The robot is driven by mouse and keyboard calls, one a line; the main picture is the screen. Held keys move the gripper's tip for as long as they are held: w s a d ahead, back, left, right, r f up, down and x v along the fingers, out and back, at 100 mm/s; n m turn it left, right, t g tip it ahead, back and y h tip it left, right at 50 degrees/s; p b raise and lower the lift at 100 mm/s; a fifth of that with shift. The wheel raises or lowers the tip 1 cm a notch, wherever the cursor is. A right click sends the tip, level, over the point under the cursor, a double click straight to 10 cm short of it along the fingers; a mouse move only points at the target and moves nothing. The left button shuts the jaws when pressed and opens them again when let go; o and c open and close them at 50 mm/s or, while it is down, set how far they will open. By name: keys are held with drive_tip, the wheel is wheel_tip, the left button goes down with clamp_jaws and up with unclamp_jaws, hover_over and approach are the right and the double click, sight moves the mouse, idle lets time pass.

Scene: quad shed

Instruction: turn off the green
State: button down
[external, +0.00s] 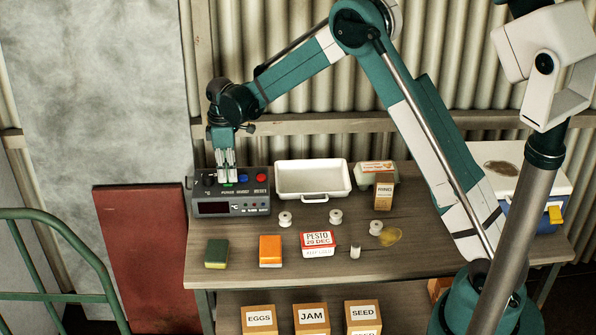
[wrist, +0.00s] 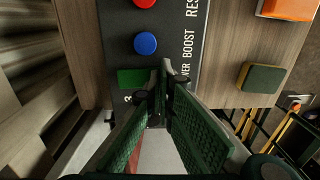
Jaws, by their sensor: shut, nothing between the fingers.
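The green switch (wrist: 132,77) is a flat rectangle on top of a dark control box (external: 232,209). In the wrist view it sits just left of my fingertips, beside the partly covered POWER label. My gripper (external: 227,176) points down at the left part of the box top, and its fingertips also show in the wrist view (wrist: 166,75). The fingers are shut together and empty. They are very close to the green switch; I cannot tell whether they touch it or the box. Whether the switch is on or off is unclear.
A blue button (wrist: 145,43) and a red button (wrist: 145,3) share the box top. Right of the box is a white tray (external: 312,193).

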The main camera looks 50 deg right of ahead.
sight(230, 182)
drive_tip(key=shift+r, duration=0.1)
drive_tip(key=shift+w+d+r, duration=0.25)
drive_tip(key=shift+w+d, duration=0.2)
drive_tip(key=shift+r, duration=0.15)
idle(0.5)
wheel_tip(230, 182, up, 14)
drive_tip(key=s+a, duration=0.1)
drive_tip(key=shift+s+a+f+p, duration=0.15)
drive_tip(key=shift+f+p, duration=0.05)
drive_tip(key=shift+p, duration=0.2)
idle(0.4)
